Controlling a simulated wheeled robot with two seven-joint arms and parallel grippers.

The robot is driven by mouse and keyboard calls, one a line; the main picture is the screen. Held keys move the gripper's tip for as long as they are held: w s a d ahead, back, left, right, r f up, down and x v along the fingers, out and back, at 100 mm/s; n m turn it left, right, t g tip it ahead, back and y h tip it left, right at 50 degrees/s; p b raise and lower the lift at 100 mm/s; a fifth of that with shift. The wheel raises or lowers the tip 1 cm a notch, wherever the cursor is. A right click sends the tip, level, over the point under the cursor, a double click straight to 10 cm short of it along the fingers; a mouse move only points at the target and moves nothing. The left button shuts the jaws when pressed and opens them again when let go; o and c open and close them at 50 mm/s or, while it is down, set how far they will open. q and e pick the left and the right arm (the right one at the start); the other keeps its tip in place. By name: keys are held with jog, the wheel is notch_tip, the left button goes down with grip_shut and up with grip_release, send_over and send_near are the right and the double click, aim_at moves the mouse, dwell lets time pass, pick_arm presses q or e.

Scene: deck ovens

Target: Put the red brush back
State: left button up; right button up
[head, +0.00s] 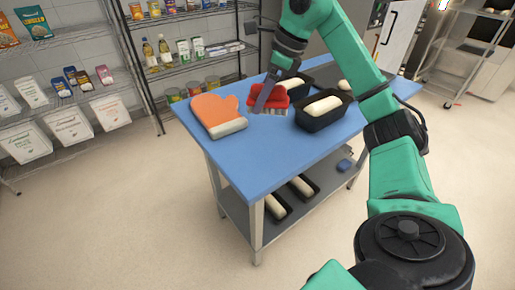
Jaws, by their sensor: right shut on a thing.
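A red brush (279,96) with pale bristles is at the blue table top, between an orange oven mitt and a black loaf pan. My right gripper (264,101) is shut on the red brush from above, and its dark finger covers part of the brush. I cannot tell whether the bristles touch the table. My left gripper is not in view.
The orange mitt (217,114) lies left of the brush. A black loaf pan (318,119) with dough stands close on the right, another behind. The blue table (253,165) has free room in front. Wire shelves (60,50) stand behind left.

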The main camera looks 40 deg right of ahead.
jog(key=b, duration=0.2)
send_over(256, 154)
jog(key=s+d, duration=0.1)
jog(key=s, duration=0.1)
notch_tip(256, 154, down, 7)
jog(key=f, duration=0.2)
jog(key=shift+w+d+f+b, duration=0.1)
jog(key=shift+w+f+b, duration=0.25)
jog(key=shift+w+f, duration=0.05)
notch_tip(256, 154, down, 5)
jog(key=shift+f+b, duration=0.2)
jog(key=shift+b, duration=0.45)
jog(key=shift+w+f, duration=0.1)
jog(key=shift+f, duration=0.1)
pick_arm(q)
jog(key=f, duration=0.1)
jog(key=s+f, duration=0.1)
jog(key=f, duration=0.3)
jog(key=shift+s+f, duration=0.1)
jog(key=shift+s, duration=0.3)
pick_arm(e)
jog(key=o, duration=1.3)
